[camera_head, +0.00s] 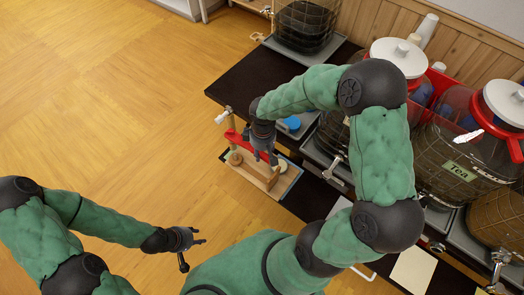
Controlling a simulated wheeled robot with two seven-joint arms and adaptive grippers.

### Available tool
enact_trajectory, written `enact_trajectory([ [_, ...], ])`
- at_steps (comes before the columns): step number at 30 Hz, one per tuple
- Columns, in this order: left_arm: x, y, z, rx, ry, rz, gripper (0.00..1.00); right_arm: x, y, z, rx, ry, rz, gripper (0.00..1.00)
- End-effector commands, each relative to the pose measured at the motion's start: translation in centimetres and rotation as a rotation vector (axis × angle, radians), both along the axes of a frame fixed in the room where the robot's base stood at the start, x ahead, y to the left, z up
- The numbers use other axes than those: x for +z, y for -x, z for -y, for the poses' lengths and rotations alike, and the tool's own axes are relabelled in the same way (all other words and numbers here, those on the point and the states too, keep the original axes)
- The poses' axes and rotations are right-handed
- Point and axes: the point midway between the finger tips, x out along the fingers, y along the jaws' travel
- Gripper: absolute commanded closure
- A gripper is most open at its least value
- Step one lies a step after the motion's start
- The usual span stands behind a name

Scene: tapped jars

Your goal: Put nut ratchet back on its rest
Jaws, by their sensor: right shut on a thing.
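My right gripper (264,156) points down over a small wooden stand (256,178) at the near left end of the dark counter. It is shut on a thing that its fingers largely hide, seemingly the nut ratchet. A red part (235,138) shows just left of the gripper, beside a pale upright post (229,120). I cannot tell which of these belong to the ratchet and which to its rest, or whether the ratchet touches the rest. My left gripper (200,240) is open and empty over the floor at lower middle, well away from the stand.
A blue-topped item (292,123) lies on the dark counter (245,85) right of the gripper. Large tapped jars (455,145) with white lids stand along the right, one labelled Tea. The wooden floor (110,100) at left is clear.

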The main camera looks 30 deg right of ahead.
Motion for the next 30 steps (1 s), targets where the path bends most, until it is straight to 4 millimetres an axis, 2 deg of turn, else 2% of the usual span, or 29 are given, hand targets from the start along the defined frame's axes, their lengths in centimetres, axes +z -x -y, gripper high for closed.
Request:
enact_trajectory([
  [23, -3.6, 0.0, 0.0, -0.001, 0.0, 0.0, 0.6, -4.4, -0.1, 0.0, -0.004, -0.001, 0.002, 1.0],
  [30, -3.4, 0.0, 0.0, -0.001, 0.0, 0.001, 0.6, -4.2, -0.1, 0.0, -0.003, 0.0, 0.003, 1.0],
])
